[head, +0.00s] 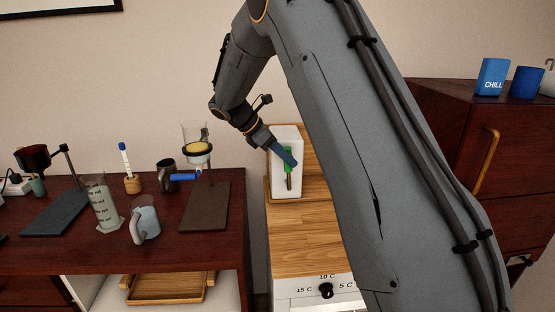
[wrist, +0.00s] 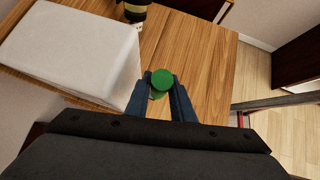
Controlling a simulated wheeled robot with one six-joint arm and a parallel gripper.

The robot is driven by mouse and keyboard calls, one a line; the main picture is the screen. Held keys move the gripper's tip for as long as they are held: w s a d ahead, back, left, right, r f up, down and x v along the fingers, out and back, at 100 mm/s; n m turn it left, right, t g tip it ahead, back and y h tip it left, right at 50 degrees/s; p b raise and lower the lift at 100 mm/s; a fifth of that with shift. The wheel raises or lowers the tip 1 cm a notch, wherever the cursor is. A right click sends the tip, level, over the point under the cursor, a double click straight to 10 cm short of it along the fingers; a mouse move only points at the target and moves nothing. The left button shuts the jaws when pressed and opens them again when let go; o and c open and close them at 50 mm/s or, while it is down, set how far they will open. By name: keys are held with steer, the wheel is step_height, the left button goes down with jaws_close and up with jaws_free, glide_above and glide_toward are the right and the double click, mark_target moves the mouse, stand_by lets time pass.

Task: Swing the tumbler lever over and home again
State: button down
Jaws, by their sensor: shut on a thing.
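A white box (head: 290,134) stands on the wooden counter and also shows in the wrist view (wrist: 70,50). The tumbler lever, with a green grip (head: 288,165) and a brownish lower part, is at the box's front. In the wrist view its round green end (wrist: 161,79) sits between my blue fingers. My gripper (head: 287,158) is shut on the green grip, and its fingers partly hide the lever in the head view. The lever looks roughly upright; its exact tilt is hard to tell.
A dark bottle (wrist: 135,10) stands past the box. Dark drawers (head: 450,130) stand right.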

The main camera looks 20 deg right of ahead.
stand_by(0.4)
steer(key=c, duration=1.5)
jaws_free()
steer(key=shift+d, duration=0.1)
steer(key=shift+c, duration=0.2)
steer(key=shift+a+r, duration=0.15)
steer(key=shift+a, duration=0.15)
steer(key=b+v, duration=0.2)
steer(key=v, duration=0.5)
steer(key=shift+a+r, duration=0.1)
steer(key=shift+r, duration=0.05)
